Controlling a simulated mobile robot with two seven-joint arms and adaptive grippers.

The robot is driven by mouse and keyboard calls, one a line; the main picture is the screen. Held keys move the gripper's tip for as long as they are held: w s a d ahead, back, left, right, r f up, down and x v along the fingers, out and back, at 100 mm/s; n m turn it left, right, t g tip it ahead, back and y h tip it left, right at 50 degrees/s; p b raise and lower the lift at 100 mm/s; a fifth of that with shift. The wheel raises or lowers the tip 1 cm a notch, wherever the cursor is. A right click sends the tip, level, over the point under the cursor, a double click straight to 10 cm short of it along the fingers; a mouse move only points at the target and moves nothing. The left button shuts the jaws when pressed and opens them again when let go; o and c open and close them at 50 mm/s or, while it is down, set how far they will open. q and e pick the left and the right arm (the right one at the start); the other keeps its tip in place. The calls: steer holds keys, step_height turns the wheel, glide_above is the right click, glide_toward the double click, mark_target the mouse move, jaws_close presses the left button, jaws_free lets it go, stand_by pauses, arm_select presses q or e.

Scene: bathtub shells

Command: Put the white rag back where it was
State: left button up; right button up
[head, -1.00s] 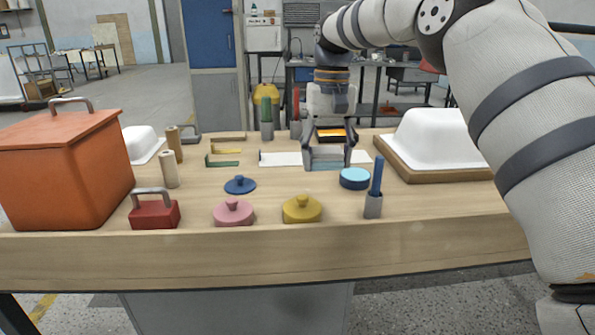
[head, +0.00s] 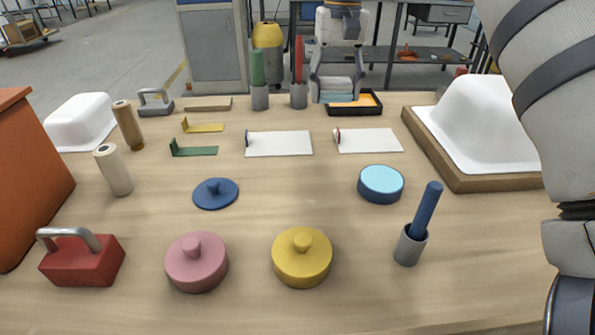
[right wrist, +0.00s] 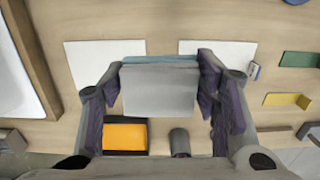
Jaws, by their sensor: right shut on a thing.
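My right gripper (head: 337,92) is shut on a pale grey block with a light-blue edge (head: 338,85), near the back of the table by a black tray (head: 360,110). In the right wrist view the block (right wrist: 158,88) sits between both fingers. I cannot tell whether it is the white rag. Two flat white sheets lie on the table, a left one (head: 280,144) and a right one (head: 370,141), each with a small piece at its left edge. I cannot tell whether either is cloth. My left gripper is not in view.
A large white shell (head: 480,120) lies on a wooden board at the right, a smaller one (head: 78,122) at the left. Green (head: 257,75) and red (head: 299,70) sticks stand in grey holders left of the gripper. Lids and a blue-stick holder (head: 410,245) stand in front.

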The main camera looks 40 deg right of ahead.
steer(key=s+a+f+p, duration=0.2)
steer(key=s+a+f, duration=0.15)
steer(key=a, duration=0.45)
glide_above(295, 192)
steer(key=f, duration=0.5)
steer(key=shift+w+d+f, duration=0.1)
steer(key=shift+d+f, duration=0.15)
steer(key=shift+d, duration=0.1)
steer(key=f, duration=0.3)
steer(key=shift+a+f, duration=0.15)
steer(key=shift+a, duration=0.15)
steer(key=shift+f, duration=0.3)
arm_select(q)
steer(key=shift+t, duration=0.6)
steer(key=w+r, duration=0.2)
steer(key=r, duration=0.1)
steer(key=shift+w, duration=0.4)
arm_select(e)
steer(key=o, duration=1.6)
steer(key=shift+c, duration=0.2)
